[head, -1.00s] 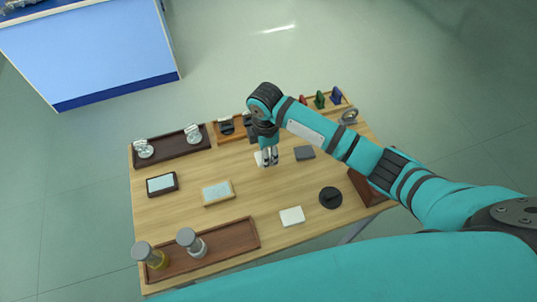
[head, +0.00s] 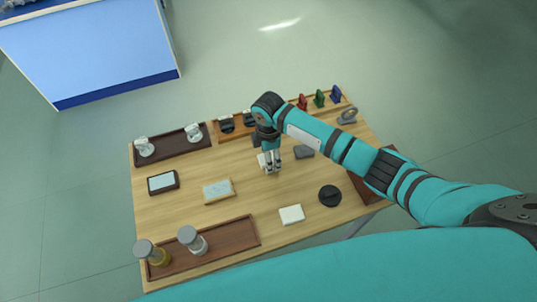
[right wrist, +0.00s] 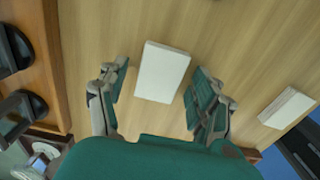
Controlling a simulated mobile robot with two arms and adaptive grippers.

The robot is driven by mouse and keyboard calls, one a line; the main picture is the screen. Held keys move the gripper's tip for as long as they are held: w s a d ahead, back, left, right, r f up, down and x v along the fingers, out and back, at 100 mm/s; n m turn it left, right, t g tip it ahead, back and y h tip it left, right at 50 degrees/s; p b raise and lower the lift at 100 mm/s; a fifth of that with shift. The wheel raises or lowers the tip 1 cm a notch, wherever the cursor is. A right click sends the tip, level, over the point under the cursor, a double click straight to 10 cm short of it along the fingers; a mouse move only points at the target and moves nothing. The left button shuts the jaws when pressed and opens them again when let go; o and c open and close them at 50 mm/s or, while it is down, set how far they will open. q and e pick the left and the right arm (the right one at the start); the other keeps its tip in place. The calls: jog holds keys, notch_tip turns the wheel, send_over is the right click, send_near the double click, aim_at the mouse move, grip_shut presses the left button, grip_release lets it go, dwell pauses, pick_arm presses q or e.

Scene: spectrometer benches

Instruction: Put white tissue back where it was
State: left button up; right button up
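A small white flat piece, apparently the white tissue (right wrist: 162,72), lies on the wooden table. It lies between the parted fingers of my right gripper (right wrist: 158,95), with a gap on each side. In the head view the right gripper (head: 272,163) points down over the table's middle and partly hides this white piece (head: 262,160). A second white flat block (head: 291,215) lies at the near edge of the table, left of a black round piece. My left gripper is not in view.
A dark grey pad (head: 304,152) lies just right of the gripper. A tan-framed pale plate (head: 218,191) and a dark-framed one (head: 163,183) lie to the left. A tray with black pieces (head: 235,127) is behind.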

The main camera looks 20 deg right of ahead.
notch_tip(320, 180, up, 12)
jog(key=shift+r+b, duration=0.2)
jog(key=shift+b, duration=0.1)
dwell(0.3)
dwell(0.5)
